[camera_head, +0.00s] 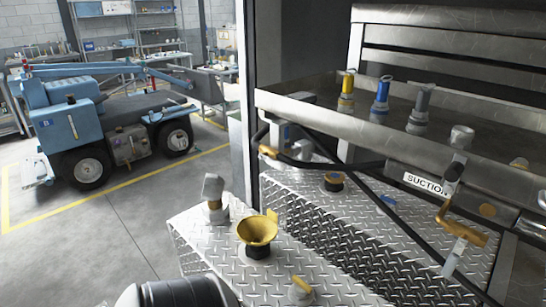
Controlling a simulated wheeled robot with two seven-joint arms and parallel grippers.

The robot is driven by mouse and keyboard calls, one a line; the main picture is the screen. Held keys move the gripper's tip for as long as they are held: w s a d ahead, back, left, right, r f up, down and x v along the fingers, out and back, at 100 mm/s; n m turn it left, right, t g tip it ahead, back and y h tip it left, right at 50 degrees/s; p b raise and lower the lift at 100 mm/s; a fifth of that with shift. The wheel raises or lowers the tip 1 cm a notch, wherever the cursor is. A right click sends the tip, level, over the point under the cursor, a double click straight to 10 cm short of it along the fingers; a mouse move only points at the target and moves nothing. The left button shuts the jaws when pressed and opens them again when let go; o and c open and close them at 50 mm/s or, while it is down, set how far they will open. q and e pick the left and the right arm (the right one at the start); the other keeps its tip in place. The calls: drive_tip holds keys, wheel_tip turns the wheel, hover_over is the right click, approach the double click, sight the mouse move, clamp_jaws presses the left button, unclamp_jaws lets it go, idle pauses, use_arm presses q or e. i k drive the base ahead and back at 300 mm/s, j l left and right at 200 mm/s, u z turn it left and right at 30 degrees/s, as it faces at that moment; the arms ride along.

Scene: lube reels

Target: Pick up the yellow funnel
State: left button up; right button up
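The yellow funnel (257,230) stands upright, its wide mouth facing up, on the diamond-plate deck (330,262) near the lower middle of the head view. Its lower end is in or on a short black fitting (258,251) on the deck; I cannot tell how deep it sits. Nothing is touching its rim. Neither of my grippers can be made out in this view.
A grey-headed fitting (214,192) stands left of the funnel, and a pale cap with yellow (300,291) is in front. A black hose (340,160) and metal tray (390,122) lie right. A dark rounded body (185,292) fills the bottom edge.

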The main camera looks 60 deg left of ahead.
sight(255, 230)
drive_tip(key=u, duration=2.1)
drive_tip(key=j+z, duration=0.25)
drive_tip(key=z, duration=0.2)
drive_tip(key=j+z, duration=0.25)
drive_tip(key=z, duration=0.2)
drive_tip(key=k+j+z, duration=0.15)
drive_tip(key=z, duration=0.3)
